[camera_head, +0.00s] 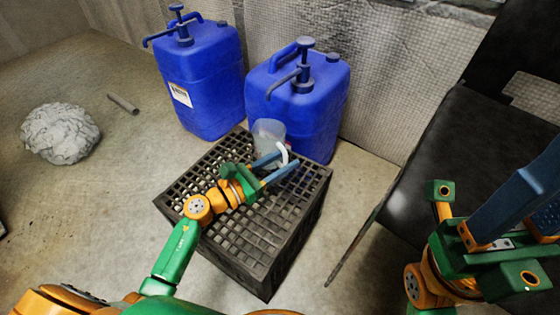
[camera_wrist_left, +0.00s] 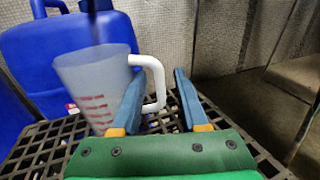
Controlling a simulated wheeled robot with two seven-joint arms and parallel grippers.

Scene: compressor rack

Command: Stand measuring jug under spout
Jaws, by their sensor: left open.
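The translucent measuring jug (camera_head: 268,135) stands upright on the black grated crate (camera_head: 240,262), in front of the right blue canister (camera_head: 318,112). That canister's pump spout (camera_head: 284,82) points down above the jug. In the left wrist view the jug (camera_wrist_left: 92,88) shows red marks and a white handle (camera_wrist_left: 157,78), with a dark blurred spout (camera_wrist_left: 97,28) over its mouth. My left gripper (camera_head: 289,158) is open, with its fingers around the handle's side of the jug; contact cannot be told. My right gripper (camera_head: 530,200) is at the right edge, partly cut off.
A second blue canister (camera_head: 205,85) with a pump stands left of the first. A grey crumpled lump (camera_head: 60,133) and a short rod (camera_head: 123,104) lie on the floor at left. A dark panel (camera_head: 440,150) stands at right.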

